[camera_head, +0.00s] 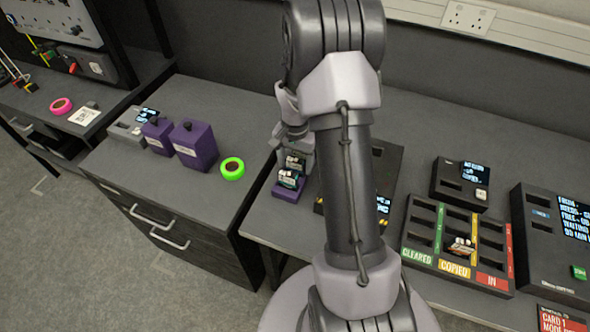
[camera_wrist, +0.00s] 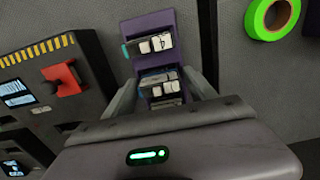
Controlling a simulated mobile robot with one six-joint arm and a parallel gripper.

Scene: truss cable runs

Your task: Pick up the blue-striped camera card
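A purple holder (camera_head: 287,194) stands on the bench left of my arm and carries two camera cards with white labels. It also shows in the wrist view (camera_wrist: 150,22). There, the upper card (camera_wrist: 152,46) has a teal edge at its left end. The lower card (camera_wrist: 160,84) shows a bluish strip along its top edge, but its stripe is too small to be sure of. My gripper (camera_wrist: 163,90) is open, with its fingers apart on either side of the lower card. I cannot tell whether they touch it. The card's lower part is hidden by my gripper.
A green tape roll (camera_head: 232,168) and purple boxes (camera_head: 194,146) stand to the left. A dark sorting tray (camera_head: 413,243) with labelled columns holds another card (camera_head: 462,246) at right. A dark device with a red knob (camera_wrist: 63,79) is close at left in the wrist view.

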